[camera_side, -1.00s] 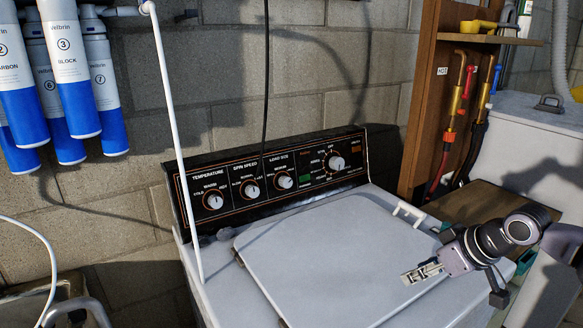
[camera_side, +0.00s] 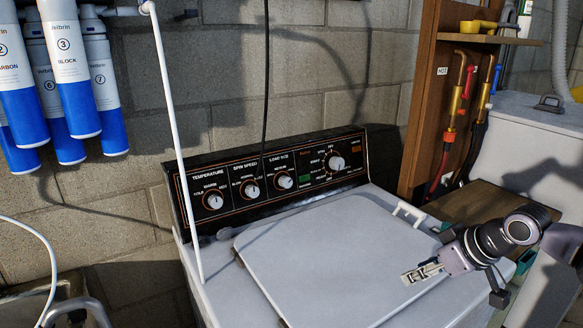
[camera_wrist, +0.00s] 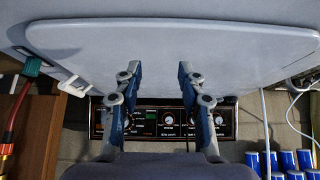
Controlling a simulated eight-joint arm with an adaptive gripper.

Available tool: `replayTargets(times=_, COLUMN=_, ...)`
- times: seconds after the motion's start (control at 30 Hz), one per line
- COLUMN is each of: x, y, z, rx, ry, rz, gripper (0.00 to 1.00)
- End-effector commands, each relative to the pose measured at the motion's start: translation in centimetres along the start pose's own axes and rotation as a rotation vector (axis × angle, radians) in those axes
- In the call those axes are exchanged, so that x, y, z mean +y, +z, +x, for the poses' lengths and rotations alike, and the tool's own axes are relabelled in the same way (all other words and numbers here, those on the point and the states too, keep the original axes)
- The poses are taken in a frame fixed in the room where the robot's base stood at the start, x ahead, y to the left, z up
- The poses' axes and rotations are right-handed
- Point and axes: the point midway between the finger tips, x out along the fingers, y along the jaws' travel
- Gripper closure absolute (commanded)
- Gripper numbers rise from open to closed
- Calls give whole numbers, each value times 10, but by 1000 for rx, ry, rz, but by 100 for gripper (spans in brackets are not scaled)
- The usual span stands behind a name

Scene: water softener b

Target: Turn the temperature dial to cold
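The temperature dial (camera_side: 215,202) is the leftmost round knob on the black control panel of the washer-like machine, under the label TEMPERATURE. Its pointer seems to point roughly up, towards the middle mark, but it is too small to be sure. My gripper (camera_side: 413,275) is over the right front part of the machine's white lid, well away from the dial and touching nothing. In the wrist view, my gripper (camera_wrist: 160,68) has its two fingers spread apart with nothing between them. The panel (camera_wrist: 150,117) shows behind them, partly hidden by the fingers; I cannot make out the temperature dial there.
The spin speed knob (camera_side: 252,191), load size knob (camera_side: 285,182) and larger cycle knob (camera_side: 337,162) sit right of the temperature dial. The lid (camera_side: 325,250) is clear. Blue-and-white filters (camera_side: 75,90) hang at left.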

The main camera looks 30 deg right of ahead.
Motion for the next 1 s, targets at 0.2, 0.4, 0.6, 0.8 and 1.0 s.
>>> replayTargets(times=0.2, x=0, y=-4, z=0, rx=4, ry=5, rz=0, gripper=53)
replayTargets(times=0.4, x=0, y=-47, z=8, rx=48, ry=60, rz=4, gripper=53)
replayTargets(times=0.6, x=-11, y=-114, z=26, rx=144, ry=128, rz=14, gripper=53)
replayTargets(times=0.8, x=-40, y=-177, z=52, rx=264, ry=163, rz=18, gripper=53)
replayTargets(times=1.0, x=-86, y=-231, z=83, rx=398, ry=161, rz=17, gripper=53)
